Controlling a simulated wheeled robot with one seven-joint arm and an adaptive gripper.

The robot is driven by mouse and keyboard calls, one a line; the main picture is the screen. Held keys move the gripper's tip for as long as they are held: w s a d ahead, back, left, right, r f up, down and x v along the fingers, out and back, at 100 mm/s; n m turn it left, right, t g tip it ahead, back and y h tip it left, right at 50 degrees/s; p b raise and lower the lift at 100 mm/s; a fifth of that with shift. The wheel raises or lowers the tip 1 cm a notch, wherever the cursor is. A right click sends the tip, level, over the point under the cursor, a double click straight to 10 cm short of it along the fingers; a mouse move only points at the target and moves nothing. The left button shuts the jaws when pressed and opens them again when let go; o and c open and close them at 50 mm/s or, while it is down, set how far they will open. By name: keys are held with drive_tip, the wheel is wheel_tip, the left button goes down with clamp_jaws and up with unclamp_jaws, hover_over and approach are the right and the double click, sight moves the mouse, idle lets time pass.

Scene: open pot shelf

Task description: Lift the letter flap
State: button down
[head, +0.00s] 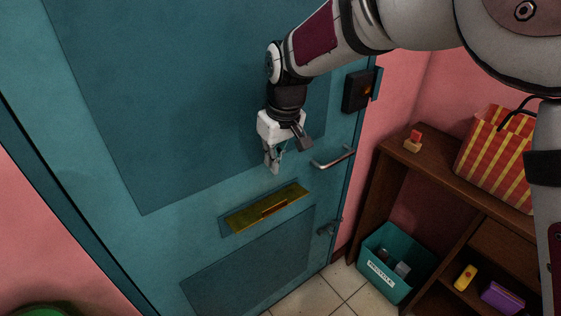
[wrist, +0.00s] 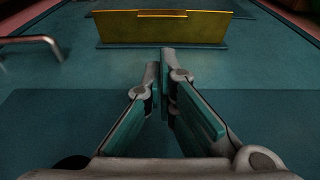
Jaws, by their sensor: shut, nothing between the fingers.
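The brass letter flap (head: 266,207) is set in the lower middle of the teal door (head: 200,110). It hangs flat against the door, as far as I can tell, with a small raised handle strip at its middle. In the wrist view the flap (wrist: 165,28) spans the top middle. My gripper (head: 273,168) is shut and empty, above the flap in the head view and apart from it. In the wrist view my gripper's fingertips (wrist: 167,52) point toward the flap, with door surface showing between.
A metal door handle (head: 333,157) sticks out right of my gripper. A dark lock box (head: 358,91) is above it and a small latch (head: 329,228) below. At right stand a wooden shelf (head: 455,178), a striped bag (head: 498,155) and a teal recycle bin (head: 388,276).

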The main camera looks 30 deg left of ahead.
hover_over(275, 204)
drive_tip(key=a, duration=0.1)
drive_tip(key=x, duration=0.3)
drive_tip(key=d+x, duration=0.1)
drive_tip(key=x, duration=0.2)
drive_tip(key=d+x, duration=0.1)
drive_tip(key=x, duration=0.2)
drive_tip(key=shift+s+f, duration=0.1)
drive_tip(key=shift+f, duration=0.25)
drive_tip(key=shift+x, duration=0.85)
drive_tip(key=shift+s+d, duration=0.1)
drive_tip(key=shift+d, duration=0.1)
drive_tip(key=shift+s+d+f+b, duration=0.3)
drive_tip(key=shift+d+f+b, duration=0.05)
drive_tip(key=shift+d+f, duration=0.35)
drive_tip(key=shift+a, duration=0.1)
